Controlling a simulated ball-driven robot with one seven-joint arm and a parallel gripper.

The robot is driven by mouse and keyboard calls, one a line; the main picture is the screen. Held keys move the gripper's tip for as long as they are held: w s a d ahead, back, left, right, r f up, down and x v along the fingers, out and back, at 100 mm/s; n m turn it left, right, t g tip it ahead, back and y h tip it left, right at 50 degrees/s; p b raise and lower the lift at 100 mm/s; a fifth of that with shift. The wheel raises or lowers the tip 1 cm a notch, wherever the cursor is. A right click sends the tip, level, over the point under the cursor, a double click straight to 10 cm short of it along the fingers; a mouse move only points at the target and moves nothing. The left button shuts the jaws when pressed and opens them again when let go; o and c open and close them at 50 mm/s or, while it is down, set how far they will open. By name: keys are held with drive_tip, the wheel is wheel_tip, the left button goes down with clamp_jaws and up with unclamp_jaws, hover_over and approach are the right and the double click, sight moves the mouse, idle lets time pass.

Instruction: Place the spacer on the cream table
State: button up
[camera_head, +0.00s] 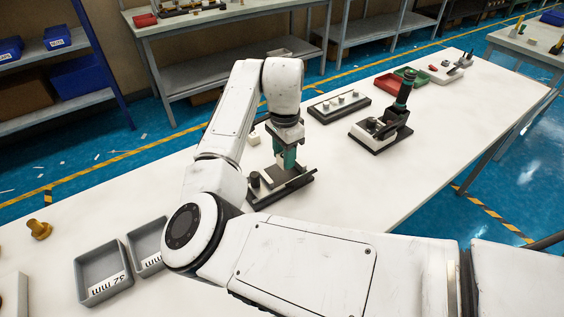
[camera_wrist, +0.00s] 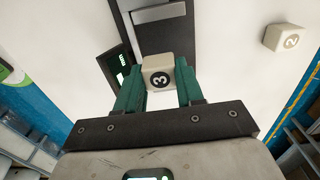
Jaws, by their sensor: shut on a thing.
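The spacer (camera_wrist: 158,72) is a small cream block marked "3" in the wrist view. My gripper (camera_wrist: 160,78) has its two green fingers on either side of it and is shut on it. In the head view my gripper (camera_head: 286,160) points down over a dark measuring fixture (camera_head: 290,190), and its fingers mostly hide the spacer. I cannot tell whether the spacer touches the fixture. The cream table (camera_head: 130,215) is the long pale worktop under the fixture. A second cream block (camera_wrist: 285,38), marked "2", sits on it apart from my gripper.
A dark stand device (camera_head: 385,130) and a tray of small pieces (camera_head: 340,104) stand beyond the fixture. Red (camera_head: 393,90) and green (camera_head: 410,75) trays lie farther off. Grey "32 mm" bins (camera_head: 103,275) and a brass knob (camera_head: 39,229) are at lower left. Bare tabletop lies between.

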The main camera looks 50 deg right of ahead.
sight(282, 163)
drive_tip(key=shift+w+f, duration=0.2)
drive_tip(key=shift+w+f+p, duration=0.15)
drive_tip(key=shift+f, duration=0.75)
drive_tip(key=shift+w+f+p, duration=0.1)
drive_tip(key=shift+f+p, duration=0.05)
drive_tip(key=shift+f, duration=0.75)
drive_tip(key=shift+d+f, duration=0.1)
drive_tip(key=o, duration=1)
wheel_tip(282, 163, up, 12)
drive_tip(key=shift+r+b, duration=0.15)
drive_tip(key=shift+b, duration=0.35)
